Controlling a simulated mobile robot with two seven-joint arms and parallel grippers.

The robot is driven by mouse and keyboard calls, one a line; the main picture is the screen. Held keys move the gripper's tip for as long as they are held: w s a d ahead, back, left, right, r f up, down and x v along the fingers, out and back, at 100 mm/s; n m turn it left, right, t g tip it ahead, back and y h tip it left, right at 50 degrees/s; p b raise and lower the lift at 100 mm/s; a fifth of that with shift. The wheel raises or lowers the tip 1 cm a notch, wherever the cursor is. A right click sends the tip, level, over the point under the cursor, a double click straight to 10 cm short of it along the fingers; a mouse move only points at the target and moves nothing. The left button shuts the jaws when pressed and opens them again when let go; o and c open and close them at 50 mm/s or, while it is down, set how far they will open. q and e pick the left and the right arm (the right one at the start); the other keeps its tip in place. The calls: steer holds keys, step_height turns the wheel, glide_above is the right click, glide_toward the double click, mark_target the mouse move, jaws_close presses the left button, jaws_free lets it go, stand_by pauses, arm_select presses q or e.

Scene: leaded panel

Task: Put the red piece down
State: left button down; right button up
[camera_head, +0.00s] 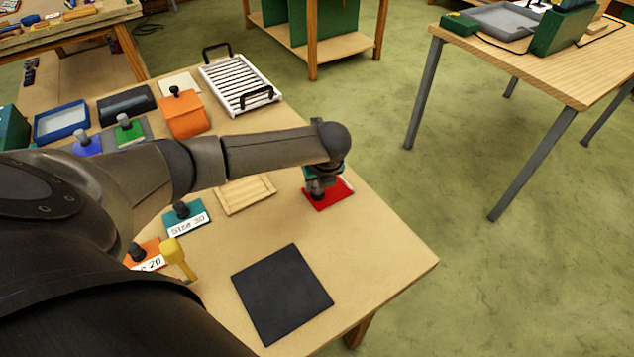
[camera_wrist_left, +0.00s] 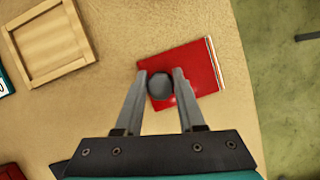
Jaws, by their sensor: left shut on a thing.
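The red piece (camera_head: 334,197) is a flat red plate at the right edge of the table in the head view. In the left wrist view the red piece (camera_wrist_left: 200,66) has a round grey knob (camera_wrist_left: 160,86) and a pale strip along its right side. My left gripper (camera_head: 318,186) is over it, pointing down. In the left wrist view my left gripper (camera_wrist_left: 160,82) has its fingers on both sides of the knob, shut on it. I cannot tell whether the plate touches the table. My right gripper is not in view.
A wooden frame (camera_head: 246,193) lies left of the red piece. A black mat (camera_head: 283,292) lies nearer on the table (camera_head: 375,262). A teal piece (camera_head: 186,217), an orange piece (camera_head: 185,115) and a white rack (camera_head: 238,82) stand further left and back. Bare table separates the mat and red piece.

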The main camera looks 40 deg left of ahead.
arm_select(q)
steer(key=c, duration=0.5)
jaws_free()
steer(key=shift+d+r, duration=0.1)
steer(key=shift+r, duration=0.45)
steer(key=p+v, duration=0.2)
steer(key=v, duration=0.9)
